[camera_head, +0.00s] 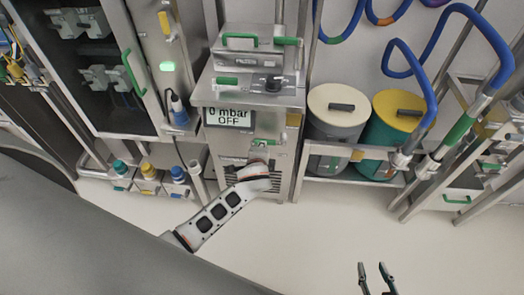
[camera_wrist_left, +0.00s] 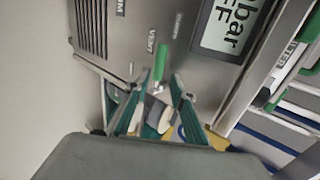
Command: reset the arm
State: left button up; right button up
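My left arm reaches up to the front of the steel machine (camera_head: 238,92). Its gripper (camera_head: 263,157) is small and partly hidden in the head view. In the left wrist view my left gripper (camera_wrist_left: 160,76) has its two fingers apart. A green lever (camera_wrist_left: 162,62) on the machine's panel shows between the fingertips; I cannot tell whether they touch it. No object is clearly held. My right gripper (camera_head: 376,268) is at the bottom edge of the head view, fingers apart and empty over the pale floor.
A bin with a cream lid (camera_head: 338,107) and a green bin with a yellow lid (camera_head: 398,108) stand on a rack right of the machine. Blue hoses (camera_head: 478,32) hang at the right. Several bottles (camera_head: 148,180) stand low at the left. The floor (camera_head: 330,228) in front is clear.

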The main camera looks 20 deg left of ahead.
dwell(0.5)
pick_arm(q)
jog(key=s+d+f+n+h, duration=0.1)
jog(key=s+n+h, duration=0.1)
jog(key=s, duration=0.6)
jog(key=s+d+f+n+h, duration=0.1)
jog(key=s+n+h, duration=0.1)
jog(key=s+n, duration=0.3)
jog(key=s+d+f+n+h, duration=0.1)
jog(key=s+n+h, duration=0.1)
jog(key=s, duration=1)
jog(key=shift+s+d+f+n, duration=0.3)
jog(key=shift+s+n, duration=0.05)
jog(key=shift+n, duration=0.35)
